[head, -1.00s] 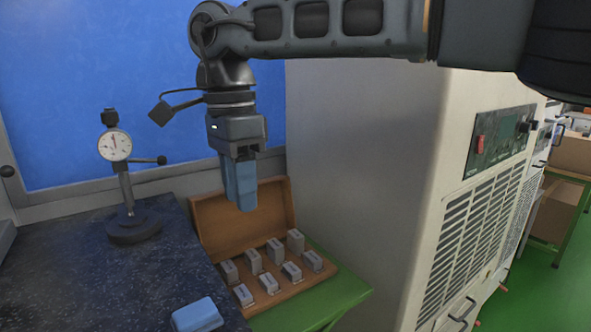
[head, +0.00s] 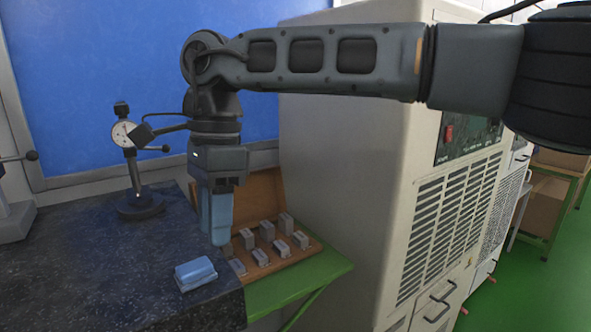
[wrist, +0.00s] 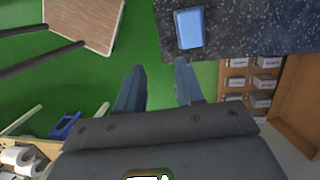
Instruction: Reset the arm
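My gripper (head: 218,238) points straight down in the head view, with blue fingers. It hangs near the right edge of the dark speckled table and hides part of the open wooden case. In the wrist view my gripper (wrist: 160,72) shows two separate fingers with an empty gap and green floor between them. My arm stretches across the top of the head view, bent down at the left.
A blue block (head: 195,273) lies on the dark table (head: 120,275); it also shows in the wrist view (wrist: 189,28). A dial gauge stand (head: 139,205) stands behind. The wooden case (head: 262,192) holds several grey blocks. A large beige cabinet (head: 350,170) stands right.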

